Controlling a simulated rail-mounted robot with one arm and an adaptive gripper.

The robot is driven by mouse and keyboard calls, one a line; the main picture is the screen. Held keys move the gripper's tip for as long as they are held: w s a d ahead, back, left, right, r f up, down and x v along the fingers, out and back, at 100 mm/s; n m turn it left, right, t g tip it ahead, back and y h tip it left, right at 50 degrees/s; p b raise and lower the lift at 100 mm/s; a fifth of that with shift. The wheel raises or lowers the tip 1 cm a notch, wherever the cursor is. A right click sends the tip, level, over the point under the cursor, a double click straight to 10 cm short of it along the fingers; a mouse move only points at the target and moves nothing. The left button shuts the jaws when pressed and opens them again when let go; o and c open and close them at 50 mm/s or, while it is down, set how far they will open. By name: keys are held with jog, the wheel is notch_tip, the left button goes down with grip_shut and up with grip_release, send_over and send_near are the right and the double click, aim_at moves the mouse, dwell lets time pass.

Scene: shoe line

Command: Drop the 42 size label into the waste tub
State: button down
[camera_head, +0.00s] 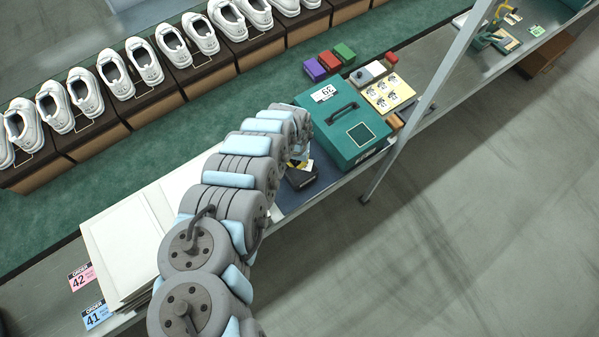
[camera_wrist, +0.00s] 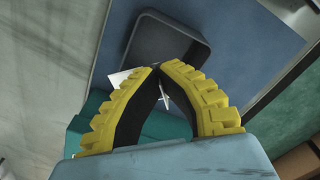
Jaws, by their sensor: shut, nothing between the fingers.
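My gripper (camera_wrist: 162,69) has yellow ribbed fingers, with the tips together and nothing held between them. In the wrist view the fingertips overlap the near edge of a dark grey open tub (camera_wrist: 190,28); the visible part of its inside looks empty. In the head view the tub (camera_head: 301,182) is dark and partly hidden by my gripper (camera_head: 297,164). A white piece (camera_wrist: 119,77) shows beside the left finger, near the tub's edge, and a small white shape shows between the fingers. I cannot read a 42 on either, or tell whether they are one thing.
A teal box (camera_head: 343,133) marked 39 stands right of the tub. Red, purple and green blocks (camera_head: 329,62) and a yellow card (camera_head: 388,93) lie beyond. White panels (camera_head: 125,245), a pink 42 order card (camera_head: 82,279) and a blue 41 card (camera_head: 97,315) are at left. Shoes line the back.

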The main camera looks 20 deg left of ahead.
jog(key=shift+f+b, duration=2.4)
jog(key=shift+f, duration=0.45)
jog(key=c, duration=1.2)
grip_release()
jog(key=shift+o, duration=0.2)
jog(key=shift+r, duration=0.1)
jog(key=shift+r, duration=5.95)
